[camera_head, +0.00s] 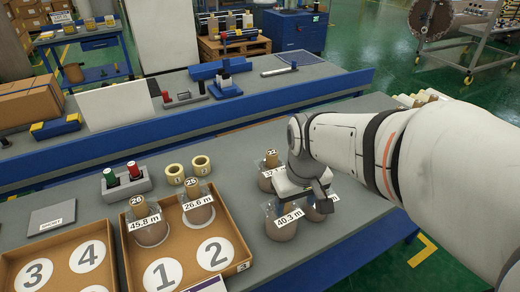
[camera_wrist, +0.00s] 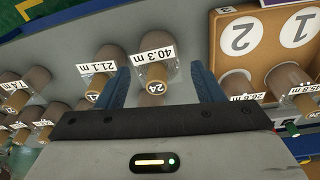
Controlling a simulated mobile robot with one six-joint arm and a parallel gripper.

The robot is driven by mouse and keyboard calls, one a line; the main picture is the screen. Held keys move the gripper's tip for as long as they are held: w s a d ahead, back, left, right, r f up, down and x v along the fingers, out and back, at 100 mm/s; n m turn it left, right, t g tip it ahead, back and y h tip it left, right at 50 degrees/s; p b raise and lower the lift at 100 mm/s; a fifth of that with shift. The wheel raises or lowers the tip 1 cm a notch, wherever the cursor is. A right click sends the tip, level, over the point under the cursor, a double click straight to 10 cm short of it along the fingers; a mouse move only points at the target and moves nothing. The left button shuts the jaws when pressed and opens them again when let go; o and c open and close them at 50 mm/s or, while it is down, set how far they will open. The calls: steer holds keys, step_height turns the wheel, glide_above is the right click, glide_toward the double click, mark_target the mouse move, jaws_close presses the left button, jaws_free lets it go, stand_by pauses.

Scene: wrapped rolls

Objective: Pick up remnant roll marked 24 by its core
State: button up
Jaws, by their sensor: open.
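The roll marked 24 (camera_wrist: 157,41) stands in the upper middle of the wrist view, wrapped in clear film with a 40.3 m label. Its tan core (camera_wrist: 156,77) points toward my gripper (camera_wrist: 160,68). The two blue fingers are open, one on each side of the core, with gaps showing; they do not grip it. In the head view the 40.3 m roll (camera_head: 281,229) stands on the grey table, and my gripper (camera_head: 302,188) is over it and hides its core top.
A 21.1 m roll (camera_wrist: 104,58) stands close beside roll 24, with several more rolls beyond. A cardboard tray (camera_head: 235,238) with numbered circles holds rolls 26 and 25. Tape rolls (camera_head: 201,165) and a red-and-green holder (camera_head: 127,184) lie behind. Bare table (camera_head: 333,250) shows at the front.

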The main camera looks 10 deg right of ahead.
steer(key=w+n+p, duration=0.1)
steer(key=w, duration=0.2)
steer(key=w+f+n+g+p, duration=0.1)
steer(key=w, duration=0.2)
steer(key=w+n+p, duration=0.2)
steer(key=w, duration=0.1)
steer(key=shift+w+d+f+g, duration=0.1)
steer(key=shift+d+f+g, duration=0.05)
steer(key=shift+d+g, duration=0.15)
steer(key=shift+w+f, duration=0.25)
steer(key=f, duration=0.2)
steer(key=f+p, duration=0.1)
steer(key=f, duration=0.5)
steer(key=shift+s+a, duration=0.25)
steer(key=shift+a, duration=0.1)
steer(key=shift+r, duration=0.1)
jaws_close()
